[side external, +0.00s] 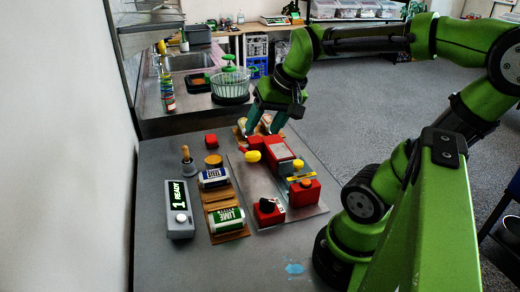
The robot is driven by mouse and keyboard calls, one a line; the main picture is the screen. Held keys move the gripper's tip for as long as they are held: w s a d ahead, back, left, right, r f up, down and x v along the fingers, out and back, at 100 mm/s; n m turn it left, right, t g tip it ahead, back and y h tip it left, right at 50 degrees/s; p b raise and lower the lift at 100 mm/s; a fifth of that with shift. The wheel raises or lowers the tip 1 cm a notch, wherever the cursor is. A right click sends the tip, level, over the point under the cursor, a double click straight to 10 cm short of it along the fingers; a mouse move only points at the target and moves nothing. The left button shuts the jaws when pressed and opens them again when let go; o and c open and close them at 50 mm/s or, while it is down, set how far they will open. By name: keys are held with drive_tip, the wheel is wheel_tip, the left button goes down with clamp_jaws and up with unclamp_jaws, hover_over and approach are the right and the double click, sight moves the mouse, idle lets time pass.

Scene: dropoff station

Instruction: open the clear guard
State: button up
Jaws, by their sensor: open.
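My gripper (265,126) points down with its fingers apart, over the far end of the grey metal plate (252,186). A red fixture (275,149) with yellow knobs lies just in front of the fingers. Whether the fingers touch anything is too small to tell. Nearer on the plate are a red box with a yellow bar (302,190) on top and a red box with a dark and white top (268,212). I cannot make out the clear guard for certain, nor whether it is open or shut.
Left of the plate, a wooden rack (222,203) holds a blue can (213,178) and a green can (227,220). The front table is clear except for a blue stain (294,268).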

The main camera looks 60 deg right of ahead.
sight(298, 162)
drive_tip(key=s+d+r+m+g, duration=0.2)
drive_tip(key=s+d+m+g, duration=0.3)
drive_tip(key=d+m, duration=0.45)
drive_tip(key=f, duration=1.6)
drive_tip(key=shift+s+d+f, duration=0.2)
drive_tip(key=shift+d+f, duration=0.15)
clamp_jaws()
